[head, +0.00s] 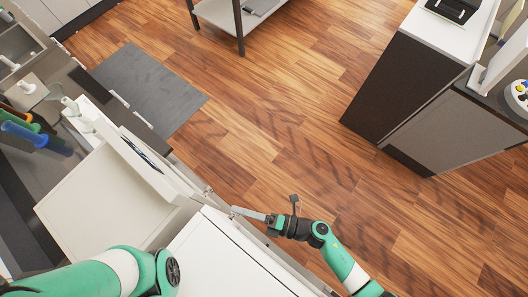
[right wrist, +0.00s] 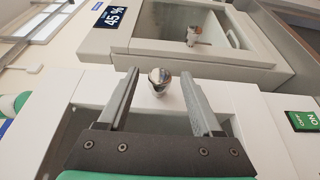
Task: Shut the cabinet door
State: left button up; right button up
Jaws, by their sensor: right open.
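The white cabinet (head: 245,262) stands at the lower middle of the head view. In the right wrist view its white front (right wrist: 75,92) shows below a box-like unit. A round shiny metal knob (right wrist: 159,80) shows between my right gripper's fingers; I cannot tell if it is within their reach. My right gripper (head: 243,212) is open and empty at the cabinet's front edge; its two dark fingers also show in the right wrist view (right wrist: 159,90). How far the door stands open is not clear. My left arm shows at the lower left, its gripper out of view.
A white unit with a 45 % display (right wrist: 112,17) and a recessed front stands above the knob. A green ON switch (right wrist: 303,121) is at the right. A grey mat (head: 148,88) lies on the wooden floor (head: 290,130), mostly clear. A dark-sided counter (head: 405,90) stands right.

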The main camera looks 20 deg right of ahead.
jog(key=v, duration=0.6)
jog(key=shift+s+d, duration=0.25)
jog(key=shift+d, duration=0.1)
